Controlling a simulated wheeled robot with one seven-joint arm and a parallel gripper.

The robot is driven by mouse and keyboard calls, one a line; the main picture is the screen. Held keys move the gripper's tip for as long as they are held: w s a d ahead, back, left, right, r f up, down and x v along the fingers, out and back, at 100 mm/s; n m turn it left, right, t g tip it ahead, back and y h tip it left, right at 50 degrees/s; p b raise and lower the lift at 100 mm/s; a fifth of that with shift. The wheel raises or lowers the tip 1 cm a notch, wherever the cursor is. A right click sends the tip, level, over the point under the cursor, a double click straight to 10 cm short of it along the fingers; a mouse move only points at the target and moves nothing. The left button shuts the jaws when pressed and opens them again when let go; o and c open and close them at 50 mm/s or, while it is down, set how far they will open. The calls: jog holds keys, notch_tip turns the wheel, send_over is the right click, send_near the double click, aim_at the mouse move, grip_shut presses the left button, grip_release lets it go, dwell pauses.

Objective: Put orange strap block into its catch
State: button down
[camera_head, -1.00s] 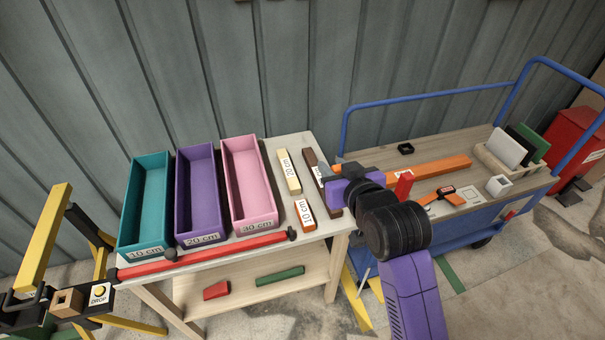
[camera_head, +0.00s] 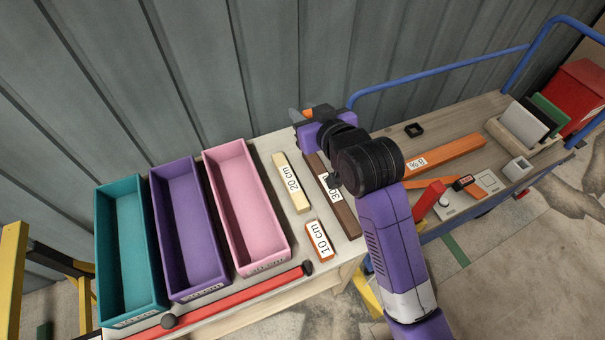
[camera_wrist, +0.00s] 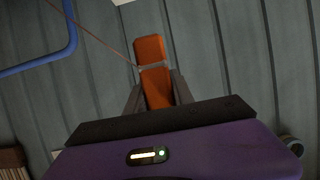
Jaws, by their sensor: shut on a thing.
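My gripper (camera_head: 302,115) is raised at the back edge of the table, in front of the grey wall. In the wrist view its fingers (camera_wrist: 158,95) are shut on the orange strap block (camera_wrist: 151,50), which sticks out beyond them. A pale band crosses the block, and a thin reddish cord runs from it to the upper left. In the head view only a bit of orange shows between the fingers; my wrist hides the rest. I cannot make out which thing is the catch.
Teal (camera_head: 106,240), purple (camera_head: 159,220) and pink (camera_head: 213,190) bins stand on the table, with labelled bars beside them. A red bar (camera_head: 230,300) lies along its front. Right, a blue-railed cart (camera_head: 455,128) carries an orange beam (camera_head: 450,153) and a black square ring (camera_head: 414,130).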

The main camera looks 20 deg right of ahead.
jog(key=f, duration=2)
jog(key=shift+w+b, duration=0.3)
jog(key=shift+w, duration=0.05)
jog(key=shift+f, duration=0.15)
jog(key=c, duration=1.1)
grip_release()
